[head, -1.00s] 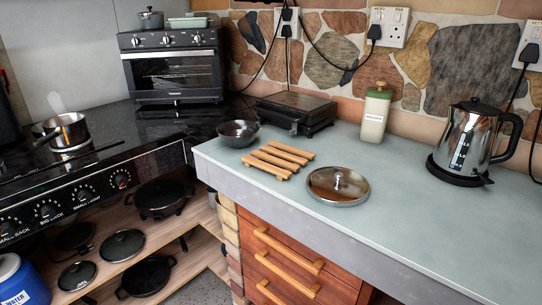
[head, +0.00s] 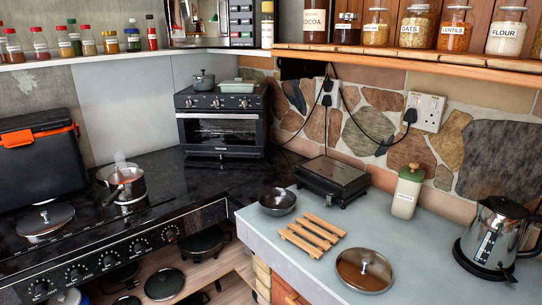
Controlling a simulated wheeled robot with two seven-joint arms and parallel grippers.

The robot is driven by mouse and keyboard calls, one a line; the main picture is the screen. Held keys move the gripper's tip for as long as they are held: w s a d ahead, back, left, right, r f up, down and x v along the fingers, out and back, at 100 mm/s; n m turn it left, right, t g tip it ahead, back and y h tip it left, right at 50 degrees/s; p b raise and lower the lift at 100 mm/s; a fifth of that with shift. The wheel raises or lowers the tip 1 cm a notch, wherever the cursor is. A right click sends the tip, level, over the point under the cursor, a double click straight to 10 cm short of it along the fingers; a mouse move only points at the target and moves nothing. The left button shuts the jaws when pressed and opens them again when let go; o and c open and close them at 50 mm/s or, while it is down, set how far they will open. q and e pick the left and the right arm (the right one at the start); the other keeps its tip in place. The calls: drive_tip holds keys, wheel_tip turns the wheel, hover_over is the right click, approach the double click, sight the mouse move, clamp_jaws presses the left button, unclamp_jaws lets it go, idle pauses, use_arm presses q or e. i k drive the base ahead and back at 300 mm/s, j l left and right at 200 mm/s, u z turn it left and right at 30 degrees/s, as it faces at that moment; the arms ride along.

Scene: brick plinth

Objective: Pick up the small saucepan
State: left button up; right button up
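A small steel saucepan (head: 128,190) stands upright on the black hob at the left, with its dark handle pointing toward the front left. Something pale, like steam or a utensil, shows above its rim. A small grey lidded pot (head: 203,80) stands on top of the toaster oven. Neither of my grippers is in view.
A lidded pan (head: 45,220) sits on the hob, left of the saucepan. A black box with orange trim (head: 40,155) stands behind it. The toaster oven (head: 220,125) stands at the back. The right counter (head: 430,255) holds a bowl (head: 277,203), wooden rack (head: 313,233), lid (head: 364,270) and kettle (head: 490,240).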

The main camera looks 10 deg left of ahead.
sight(121, 192)
drive_tip(key=u, duration=1.2)
